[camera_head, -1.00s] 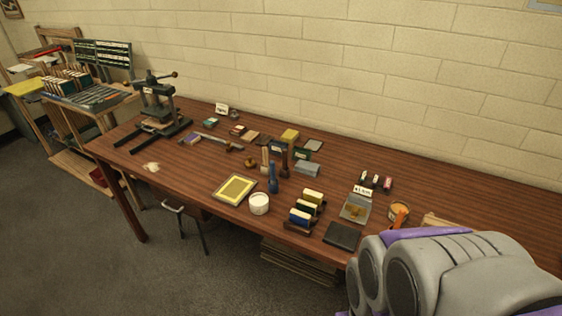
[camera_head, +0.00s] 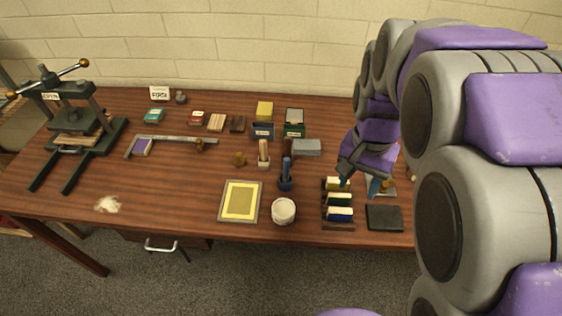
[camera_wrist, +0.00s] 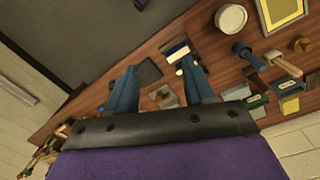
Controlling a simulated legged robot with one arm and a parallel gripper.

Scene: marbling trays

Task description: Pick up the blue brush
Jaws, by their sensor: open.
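My gripper (camera_head: 358,186) is open and empty, with blue-grey fingers. It is above the table to the right of the brush, over the rack of small blocks. In the wrist view my gripper (camera_wrist: 160,66) has its fingers spread apart, and the brush is outside them.
The block rack (camera_head: 338,226) and a dark square plate (camera_head: 384,217) lie under and near my gripper. A wooden-handled tool (camera_head: 264,153) and a grey box (camera_head: 307,147) stand behind the brush. A press (camera_head: 80,125) is at the left. The table's front-left area is mostly clear.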

